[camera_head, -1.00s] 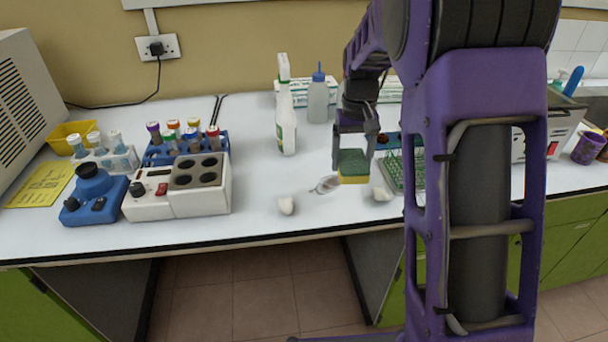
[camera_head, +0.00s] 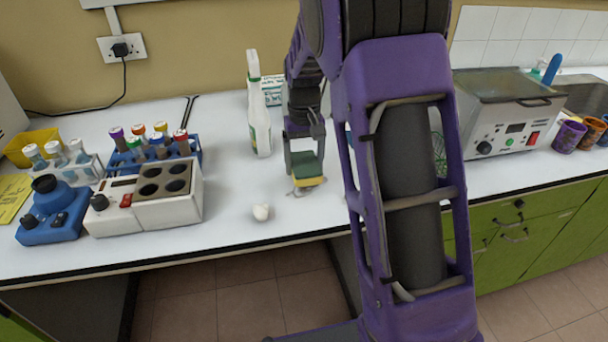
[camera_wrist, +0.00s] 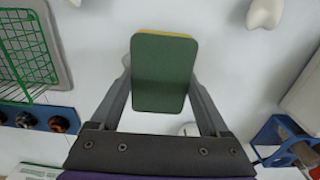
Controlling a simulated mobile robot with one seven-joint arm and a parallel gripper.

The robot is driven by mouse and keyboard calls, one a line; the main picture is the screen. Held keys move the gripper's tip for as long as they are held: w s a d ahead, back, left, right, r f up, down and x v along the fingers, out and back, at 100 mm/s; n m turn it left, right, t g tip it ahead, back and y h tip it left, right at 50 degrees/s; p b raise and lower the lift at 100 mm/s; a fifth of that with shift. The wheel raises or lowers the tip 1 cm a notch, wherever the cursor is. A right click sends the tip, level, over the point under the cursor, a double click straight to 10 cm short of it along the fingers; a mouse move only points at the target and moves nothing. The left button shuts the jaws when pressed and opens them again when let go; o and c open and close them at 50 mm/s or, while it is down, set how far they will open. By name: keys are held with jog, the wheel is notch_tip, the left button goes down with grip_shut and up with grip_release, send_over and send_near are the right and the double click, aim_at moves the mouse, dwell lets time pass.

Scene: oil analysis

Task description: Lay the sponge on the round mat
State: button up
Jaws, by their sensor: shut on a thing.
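The sponge (camera_head: 308,169), green on top and yellow beneath, is held over the white bench right of the spray bottle. My gripper (camera_head: 305,163) is shut on it from both sides. In the wrist view the sponge's green face (camera_wrist: 161,75) fills the space between the two fingers of my gripper (camera_wrist: 162,82). I cannot make out a round mat in either view; my own arm hides part of the bench.
A white spray bottle (camera_head: 259,120) stands behind. The heating block (camera_head: 165,190) and tube rack (camera_head: 150,155) are left; a water bath (camera_head: 505,115) and mugs (camera_head: 568,137) are right. A green wire rack (camera_wrist: 25,50) shows in the wrist view.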

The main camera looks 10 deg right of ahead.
aim_at(304, 173)
jog(key=shift+f, duration=1.75)
